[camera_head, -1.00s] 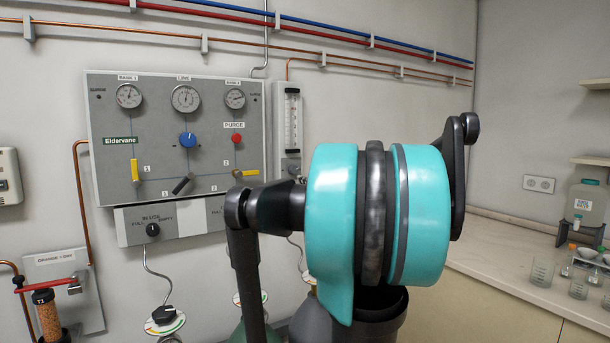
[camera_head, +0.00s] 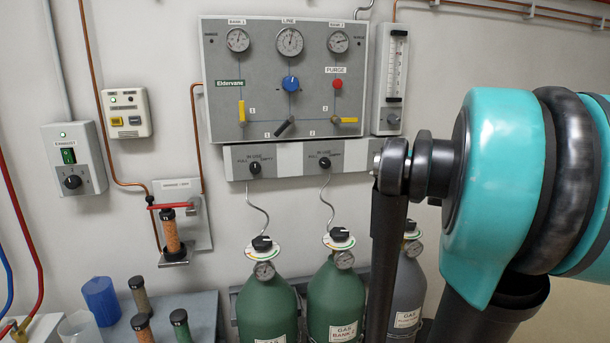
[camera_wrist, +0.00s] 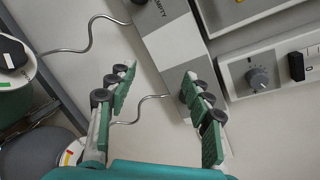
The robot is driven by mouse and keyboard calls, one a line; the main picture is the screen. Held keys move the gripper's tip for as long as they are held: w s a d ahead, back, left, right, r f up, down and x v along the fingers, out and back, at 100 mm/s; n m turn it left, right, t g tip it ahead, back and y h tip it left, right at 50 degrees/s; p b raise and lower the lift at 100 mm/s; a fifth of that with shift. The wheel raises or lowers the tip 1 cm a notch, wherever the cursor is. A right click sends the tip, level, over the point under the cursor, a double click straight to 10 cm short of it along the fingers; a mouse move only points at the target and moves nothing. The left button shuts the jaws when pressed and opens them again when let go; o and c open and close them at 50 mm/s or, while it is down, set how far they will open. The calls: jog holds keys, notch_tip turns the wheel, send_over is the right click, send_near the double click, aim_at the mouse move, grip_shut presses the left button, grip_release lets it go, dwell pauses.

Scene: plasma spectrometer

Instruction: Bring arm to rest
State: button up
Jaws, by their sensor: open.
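My gripper (camera_wrist: 158,92) shows in the wrist view with its two green-padded fingers spread apart and nothing between them. Behind the fingers are the pale wall, a thin bent grey tube and a grey panel strip (camera_wrist: 172,45). In the head view my teal and black arm fills the right side, and my gripper is not seen there. The arm stands in front of the wall and covers part of the right gas cylinder (camera_head: 408,300).
A gas panel (camera_head: 225,85) with gauges and valve handles is on the wall. Green cylinders (camera_head: 335,300) stand below it. A bench (camera_head: 203,305) at lower left holds several small tubes and a blue cup (camera_head: 101,300). A switch box (camera_head: 77,158) is at left.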

jog(key=s+a+f+n+g, duration=0.3)
jog(key=s+a+f+n, duration=0.25)
jog(key=f, duration=0.35)
jog(key=s+a+f+n+g, duration=0.35)
jog(key=s+f+n, duration=0.25)
jog(key=f, duration=0.4)
jog(key=s+d+f+n+g+h, duration=0.2)
jog(key=s+f+n+h, duration=0.3)
jog(key=s+f+n, duration=0.5)
jog(key=s+f+g, duration=0.1)
jog(key=s+f, duration=0.4)
jog(key=s, duration=0.1)
jog(key=shift+f+h, duration=0.15)
jog(key=shift+h, duration=0.15)
jog(key=shift+o, duration=0.4)
jog(key=shift+n, duration=0.25)
dwell(1.5)
